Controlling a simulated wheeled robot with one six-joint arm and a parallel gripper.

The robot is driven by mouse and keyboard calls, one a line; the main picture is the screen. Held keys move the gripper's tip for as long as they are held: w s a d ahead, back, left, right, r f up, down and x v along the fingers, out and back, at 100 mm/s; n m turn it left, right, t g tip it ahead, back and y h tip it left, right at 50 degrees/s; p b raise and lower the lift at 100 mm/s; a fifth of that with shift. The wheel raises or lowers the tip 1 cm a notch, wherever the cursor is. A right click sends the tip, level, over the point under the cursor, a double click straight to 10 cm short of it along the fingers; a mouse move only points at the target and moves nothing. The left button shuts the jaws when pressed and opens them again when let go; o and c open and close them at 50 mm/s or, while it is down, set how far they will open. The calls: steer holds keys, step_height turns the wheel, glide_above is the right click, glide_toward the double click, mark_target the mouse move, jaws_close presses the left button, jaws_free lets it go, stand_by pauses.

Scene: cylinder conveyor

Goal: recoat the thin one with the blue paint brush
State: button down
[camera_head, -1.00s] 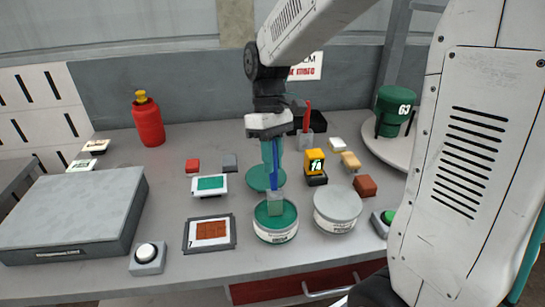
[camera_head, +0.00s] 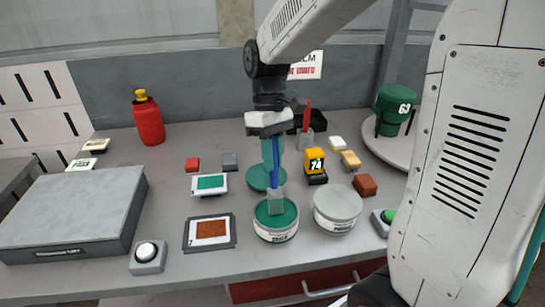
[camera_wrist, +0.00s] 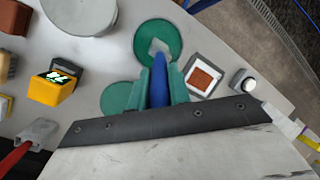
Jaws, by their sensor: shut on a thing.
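My gripper (camera_head: 271,148) is shut on the blue paint brush (camera_head: 275,172), which points down. Its pale ferrule and green-tinted bristle end are at the green paint can (camera_head: 277,232), over or in the paint; I cannot tell if they touch it. The wrist view shows the blue handle (camera_wrist: 159,80) between the teal fingers (camera_wrist: 160,92) and the tip over the green can (camera_wrist: 160,32). A card with a green patch (camera_head: 210,183) and a framed card with a brown patch (camera_head: 211,230) lie to the left. Which thing is the thin one is unclear.
A grey can (camera_head: 337,203) stands right of the green one. A teal disc (camera_head: 257,179) lies behind. A yellow device (camera_head: 315,160), red brush (camera_head: 307,116), small blocks and a green cylinder marked 63 (camera_head: 394,103) stand right. A grey slab (camera_head: 70,212) fills the left.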

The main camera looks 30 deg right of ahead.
steer(key=shift+r, duration=3.35)
